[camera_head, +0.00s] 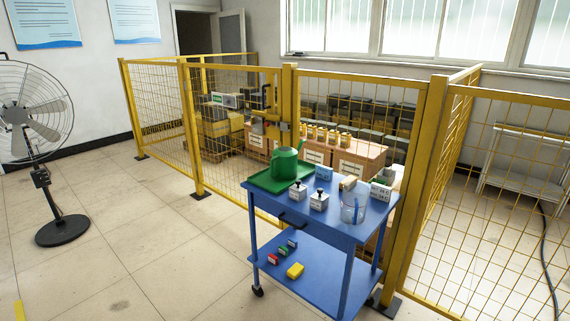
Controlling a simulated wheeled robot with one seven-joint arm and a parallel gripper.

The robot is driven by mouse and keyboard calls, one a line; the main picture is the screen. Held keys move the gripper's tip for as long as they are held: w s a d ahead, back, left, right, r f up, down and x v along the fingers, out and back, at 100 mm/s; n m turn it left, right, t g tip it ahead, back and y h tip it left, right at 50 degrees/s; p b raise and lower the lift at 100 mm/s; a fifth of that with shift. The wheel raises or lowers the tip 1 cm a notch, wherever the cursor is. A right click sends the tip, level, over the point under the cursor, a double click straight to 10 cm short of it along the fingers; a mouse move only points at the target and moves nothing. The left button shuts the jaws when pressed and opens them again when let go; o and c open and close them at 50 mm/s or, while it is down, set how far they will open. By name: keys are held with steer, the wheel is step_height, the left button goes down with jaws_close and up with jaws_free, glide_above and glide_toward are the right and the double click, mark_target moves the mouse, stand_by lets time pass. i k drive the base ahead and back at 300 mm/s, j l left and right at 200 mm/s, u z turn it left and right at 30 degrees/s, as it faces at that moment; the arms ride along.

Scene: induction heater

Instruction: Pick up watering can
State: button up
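A green watering can (285,163) stands upright on a green tray (265,183) at the left end of the top of a blue cart (330,206). Its spout and handle outline are small in this view, and the details are hard to tell. Nothing is touching it except the tray below. My gripper is not in view.
Small boxes, two white containers (298,191) and a clear beaker (352,208) stand right of the tray. The lower shelf (318,275) holds small items. Yellow mesh fencing (430,190) is close behind the cart. A fan (35,110) stands left. Floor (140,240) left of the cart is clear.

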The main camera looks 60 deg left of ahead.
mark_target(283, 164)
steer(key=u, duration=1.8)
steer(key=i+j+z, duration=0.1)
steer(key=i+j, duration=0.2)
steer(key=i+j+z, duration=0.15)
steer(key=i+j, duration=0.2)
steer(key=i+j+z, duration=0.1)
steer(key=i+j, duration=0.15)
steer(key=j, duration=0.2)
steer(key=i+j+z, duration=0.15)
steer(key=i+j, duration=0.15)
steer(key=i+j+z, duration=0.1)
steer(key=i+j, duration=0.15)
steer(key=j, duration=0.3)
steer(key=i+j+z, duration=0.15)
steer(key=j, duration=0.35)
steer(key=i+j+z, duration=0.1)
steer(key=i+j, duration=0.2)
steer(key=j, duration=0.2)
steer(key=i+j+z, duration=0.15)
steer(key=j, duration=0.35)
